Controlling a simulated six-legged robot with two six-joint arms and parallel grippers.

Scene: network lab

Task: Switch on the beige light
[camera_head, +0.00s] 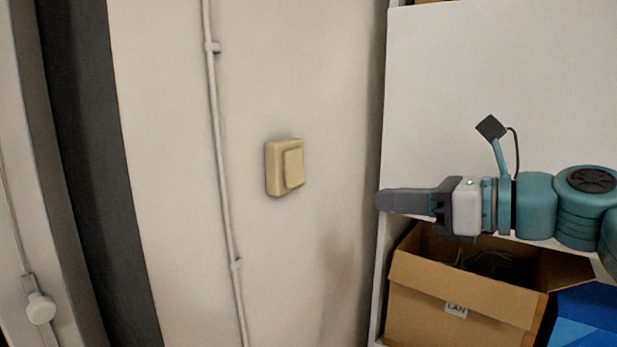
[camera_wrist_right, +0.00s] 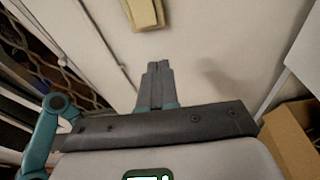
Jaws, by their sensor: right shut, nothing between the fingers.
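The beige light switch (camera_head: 284,168) is on the pale wall, left of centre in the head view. It is a square plate with a raised rocker (camera_head: 293,168). My right gripper (camera_head: 382,201) is to the right of the switch and a little lower, apart from it, with its fingers pointing left. It is shut and empty. In the right wrist view, the closed fingertips (camera_wrist_right: 158,64) point up toward the wall, and the switch (camera_wrist_right: 143,14) is at the top edge, partly cut off. My left gripper is not in view.
A thin conduit (camera_head: 219,150) runs down the wall left of the switch. At right stands a white shelf unit (camera_head: 470,80) holding an open cardboard box (camera_head: 430,302) marked LAN and a blue box (camera_head: 590,315). The wall around the switch is clear.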

